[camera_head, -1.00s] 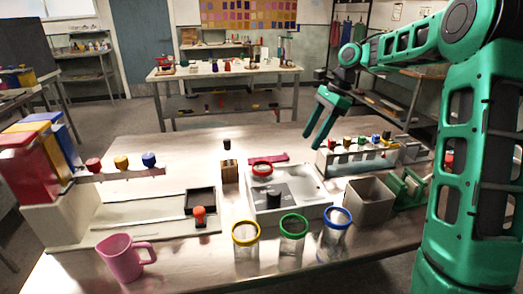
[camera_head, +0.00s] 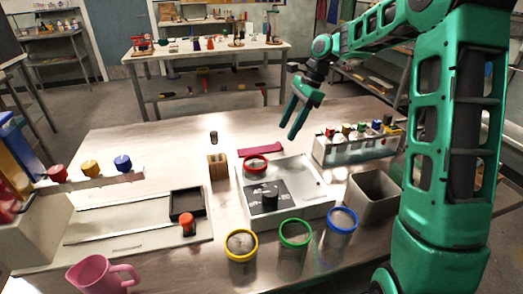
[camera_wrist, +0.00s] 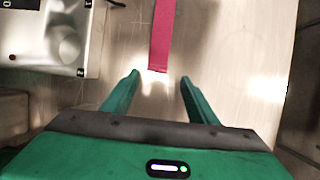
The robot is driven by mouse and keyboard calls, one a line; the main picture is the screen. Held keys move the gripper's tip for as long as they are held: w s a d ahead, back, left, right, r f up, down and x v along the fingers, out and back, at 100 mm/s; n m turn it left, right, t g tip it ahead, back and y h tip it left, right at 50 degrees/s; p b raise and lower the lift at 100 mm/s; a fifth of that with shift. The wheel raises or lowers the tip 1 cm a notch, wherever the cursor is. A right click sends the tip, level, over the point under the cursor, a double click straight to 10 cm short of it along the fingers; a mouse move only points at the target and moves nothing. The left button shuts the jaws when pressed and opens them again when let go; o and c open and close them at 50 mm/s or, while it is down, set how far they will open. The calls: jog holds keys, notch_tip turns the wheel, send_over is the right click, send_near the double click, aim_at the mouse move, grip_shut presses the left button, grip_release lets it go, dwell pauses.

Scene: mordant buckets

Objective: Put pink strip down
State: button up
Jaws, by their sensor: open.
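The pink strip (camera_head: 261,149) lies flat on the metal table, just behind the white device with the red-rimmed jar. In the wrist view the strip (camera_wrist: 162,38) runs away from me, its near end just ahead of the gap between my fingers. My gripper (camera_head: 290,118) is open and empty, above the table to the right of the strip in the head view. Its two green fingers (camera_wrist: 160,82) are apart in the wrist view, with bare table between them.
The white device (camera_head: 285,190) stands in front of the strip. A small wooden block (camera_head: 218,167) is at its left. A rack of coloured-capped vials (camera_head: 355,147) and a grey bin (camera_head: 374,192) are at the right. Jars with yellow, green and blue rims (camera_head: 295,236) stand in front.

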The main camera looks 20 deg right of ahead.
aim_at(279, 144)
jog(key=x, duration=0.3)
jog(key=shift+s+a+f, duration=0.1)
jog(key=shift+s+a, duration=0.15)
jog(key=shift+a, duration=0.15)
jog(key=shift+x, duration=0.75)
jog(key=c, duration=1.2)
